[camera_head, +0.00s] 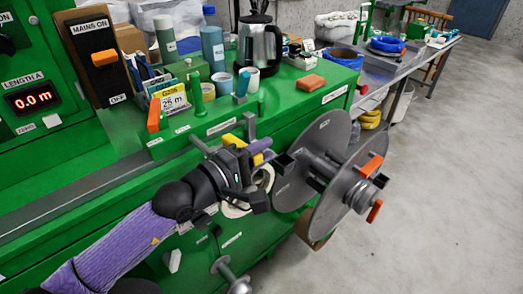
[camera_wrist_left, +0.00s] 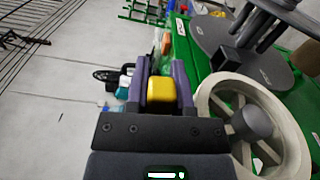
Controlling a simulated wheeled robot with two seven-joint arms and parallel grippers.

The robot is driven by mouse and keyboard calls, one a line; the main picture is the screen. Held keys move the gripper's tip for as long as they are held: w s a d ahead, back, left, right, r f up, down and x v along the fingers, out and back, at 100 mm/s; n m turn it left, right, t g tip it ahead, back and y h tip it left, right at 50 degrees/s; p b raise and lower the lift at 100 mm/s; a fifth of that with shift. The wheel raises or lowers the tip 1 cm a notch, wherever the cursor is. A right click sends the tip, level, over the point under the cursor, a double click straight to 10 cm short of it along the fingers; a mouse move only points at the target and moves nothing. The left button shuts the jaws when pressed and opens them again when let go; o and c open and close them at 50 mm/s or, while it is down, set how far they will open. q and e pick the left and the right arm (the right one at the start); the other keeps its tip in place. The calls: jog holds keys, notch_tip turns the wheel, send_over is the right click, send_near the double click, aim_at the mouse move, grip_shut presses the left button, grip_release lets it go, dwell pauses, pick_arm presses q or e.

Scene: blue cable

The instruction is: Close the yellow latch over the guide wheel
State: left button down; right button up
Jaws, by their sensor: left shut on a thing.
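The yellow latch (camera_head: 231,141) is at the front edge of the green machine, partly hidden by my left gripper. My left gripper (camera_head: 259,151) is at the latch, above the guide wheel. In the left wrist view, the yellow end of the latch (camera_wrist_left: 162,91) sits between the two purple fingers of the left gripper (camera_wrist_left: 162,75), which are shut on it. The cream spoked guide wheel (camera_wrist_left: 208,112) is just right of the fingers there. In the head view, my wrist hides much of the guide wheel (camera_head: 232,211). My right gripper is not in view.
A large grey reel (camera_head: 322,150) with orange handles stands close to the right of the gripper. The green bench top holds a kettle (camera_head: 259,45), cups and an orange block (camera_head: 311,83). Open floor (camera_head: 440,200) lies to the right.

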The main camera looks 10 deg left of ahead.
pick_arm(q)
jog(key=shift+c, duration=2.4)
grip_release()
jog(key=v, duration=1)
